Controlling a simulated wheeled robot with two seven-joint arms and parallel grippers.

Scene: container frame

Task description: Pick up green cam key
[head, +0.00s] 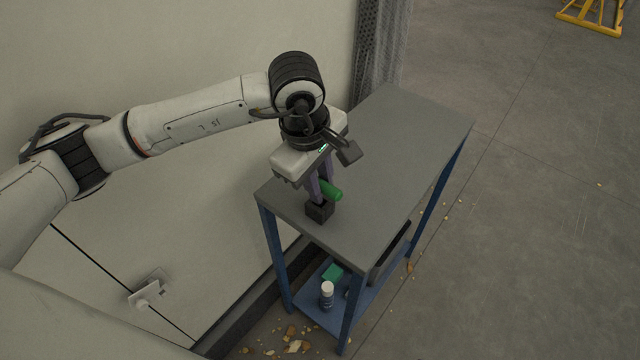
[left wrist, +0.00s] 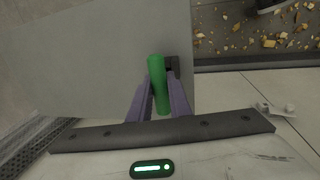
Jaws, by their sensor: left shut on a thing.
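The green cam key (head: 331,190) shows as a green cylinder between the fingers of my left gripper (head: 321,193), just above the near left end of the grey table top. A black block (head: 320,210) is right below the fingers on the table top; I cannot tell whether the key still touches it. In the left wrist view the green cam key (left wrist: 158,85) lies between the two purple fingers of my left gripper (left wrist: 160,92), which is shut on it. The black block (left wrist: 173,66) shows partly behind it. My right gripper is not in view.
The grey table (head: 400,130) has blue legs and is otherwise bare on top. Its lower shelf (head: 322,312) holds a white-capped bottle (head: 327,294) and a green box (head: 332,272). A pale wall stands to the left. Debris (head: 293,345) litters the floor.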

